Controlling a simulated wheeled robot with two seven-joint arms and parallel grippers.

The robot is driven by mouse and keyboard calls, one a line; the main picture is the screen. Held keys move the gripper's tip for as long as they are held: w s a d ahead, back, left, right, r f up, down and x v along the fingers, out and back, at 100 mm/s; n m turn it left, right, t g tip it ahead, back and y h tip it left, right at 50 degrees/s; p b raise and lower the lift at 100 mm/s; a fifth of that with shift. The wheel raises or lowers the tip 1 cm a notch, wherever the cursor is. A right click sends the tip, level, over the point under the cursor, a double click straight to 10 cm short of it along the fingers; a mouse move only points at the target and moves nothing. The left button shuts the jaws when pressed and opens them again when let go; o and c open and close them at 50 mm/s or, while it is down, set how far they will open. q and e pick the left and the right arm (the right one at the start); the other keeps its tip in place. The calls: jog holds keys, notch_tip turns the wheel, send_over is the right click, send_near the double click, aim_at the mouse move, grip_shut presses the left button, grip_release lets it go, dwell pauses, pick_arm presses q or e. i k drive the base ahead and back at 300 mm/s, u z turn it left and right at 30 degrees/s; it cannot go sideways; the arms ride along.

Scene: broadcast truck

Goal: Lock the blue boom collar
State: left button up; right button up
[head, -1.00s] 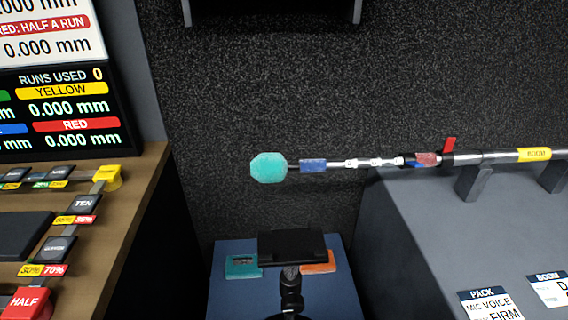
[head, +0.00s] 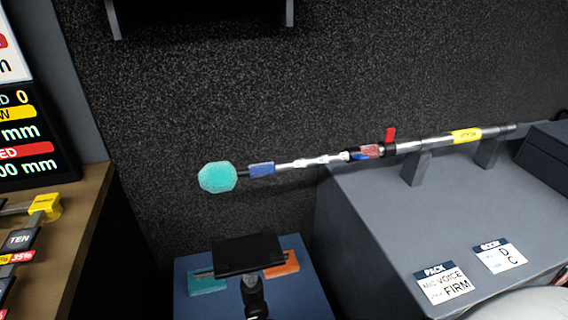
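The boom pole (head: 410,146) lies across cradles on the grey case at the right and reaches out to the left past its edge. A teal foam ball (head: 217,177) is on its left end, with a blue sleeve (head: 261,169) beside it. Farther along the pole, a small blue piece (head: 359,157) sits next to a red band (head: 371,151); I cannot tell which blue part is the collar. A red lever (head: 390,135) stands upright on the pole. A yellow label (head: 467,135) is farther right. Neither of my grippers shows.
The grey case (head: 365,215) carries PACK (head: 447,283) and BOOM (head: 499,256) cards. A blue stand (head: 190,305) holds a black plate (head: 249,254), a teal pad (head: 207,284) and an orange pad (head: 284,269). A wooden console (head: 85,225) with keys is at the left. A pale rounded shape is at the lower right.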

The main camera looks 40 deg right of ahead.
aim_at(356, 155)
jog(key=z, duration=1.5)
jog(key=k, duration=0.4)
jog(key=z, duration=0.75)
jog(key=i, duration=0.5)
jog(key=u, duration=0.2)
